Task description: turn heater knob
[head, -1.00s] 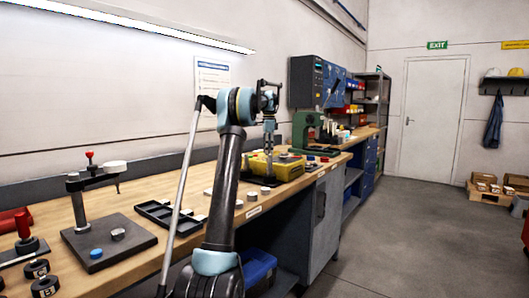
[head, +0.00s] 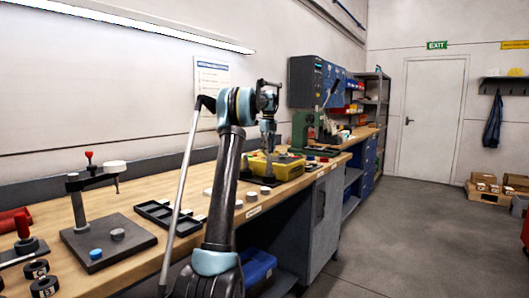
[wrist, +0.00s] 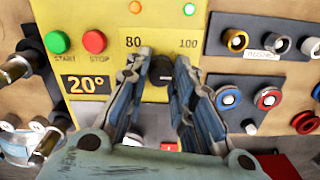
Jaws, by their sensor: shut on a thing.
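The heater's yellow panel (wrist: 103,17) fills the middle of the wrist view, with a green START button (wrist: 57,42), a red STOP button (wrist: 95,41) and a label reading 20°. The dark heater knob (wrist: 161,70) sits below the marks 80 and 100. My gripper (wrist: 163,72) has its two fingers on either side of the knob and is shut on it. The fingers hide the knob's sides and part of the panel below. In the head view, my gripper (head: 267,150) is small, just above the yellow heater (head: 285,168) on the bench.
A dark tray (head: 160,212) and a stand with a dark base plate (head: 105,238) are on the wooden bench nearer me. A green press (head: 305,132) stands beyond the heater. In the wrist view, metal rings (wrist: 235,40) and coloured rings (wrist: 267,99) lie right of the panel.

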